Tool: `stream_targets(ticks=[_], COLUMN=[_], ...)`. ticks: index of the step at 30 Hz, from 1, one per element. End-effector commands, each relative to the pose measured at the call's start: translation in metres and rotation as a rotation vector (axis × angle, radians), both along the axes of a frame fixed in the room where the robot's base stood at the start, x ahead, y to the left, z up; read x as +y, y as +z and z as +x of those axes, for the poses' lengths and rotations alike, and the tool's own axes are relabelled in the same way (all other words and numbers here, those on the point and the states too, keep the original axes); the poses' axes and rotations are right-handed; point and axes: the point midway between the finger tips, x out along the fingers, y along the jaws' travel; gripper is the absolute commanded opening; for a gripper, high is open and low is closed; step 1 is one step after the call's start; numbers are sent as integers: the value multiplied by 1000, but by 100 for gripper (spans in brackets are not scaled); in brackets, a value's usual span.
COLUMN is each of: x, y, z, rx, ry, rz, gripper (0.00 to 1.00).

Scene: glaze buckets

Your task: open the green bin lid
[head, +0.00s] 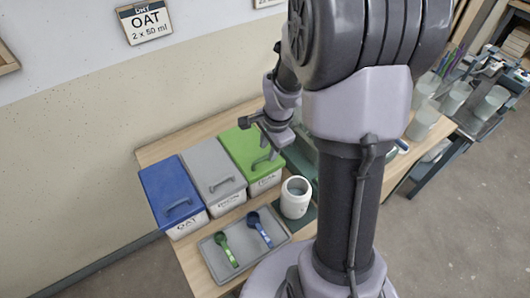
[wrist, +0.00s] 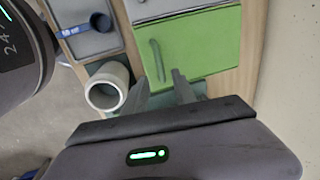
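The green bin (head: 265,185) stands at the right end of a row of three bins on the wooden table. Its green lid (head: 240,143) lies flat and shut, with a bar handle near the front edge. The lid (wrist: 205,45) and its handle (wrist: 158,60) also show in the wrist view. My gripper (head: 258,126) is over the lid in the head view. In the wrist view my gripper (wrist: 161,85) is open, its two fingers apart with nothing between them. The fingertips point toward the handle's near end; I cannot tell whether they touch it.
A grey-lidded bin (head: 212,168) and a blue-lidded bin (head: 170,190) stand to the left. A white jar (head: 296,197) stands close in front of the green bin. A grey tray (head: 222,262) holds a green scoop (head: 227,250) and a blue scoop (head: 259,230). The wall is behind.

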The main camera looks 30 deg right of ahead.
Motion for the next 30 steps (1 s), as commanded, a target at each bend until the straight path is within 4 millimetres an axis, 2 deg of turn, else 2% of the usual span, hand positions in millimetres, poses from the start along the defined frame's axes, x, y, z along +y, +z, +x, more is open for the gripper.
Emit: stream_targets(ticks=[1, 6, 15, 20, 21, 30], x=[0, 0, 0, 0, 0, 0], y=[-12, -28, -30, -30, -30, -30], z=[2, 6, 7, 6, 6, 6], rx=[1, 0, -1, -1, -1, -1], ry=[0, 1, 1, 1, 1, 1], rz=[1, 0, 0, 0, 0, 0], gripper=[32, 32, 32, 3, 0, 0])
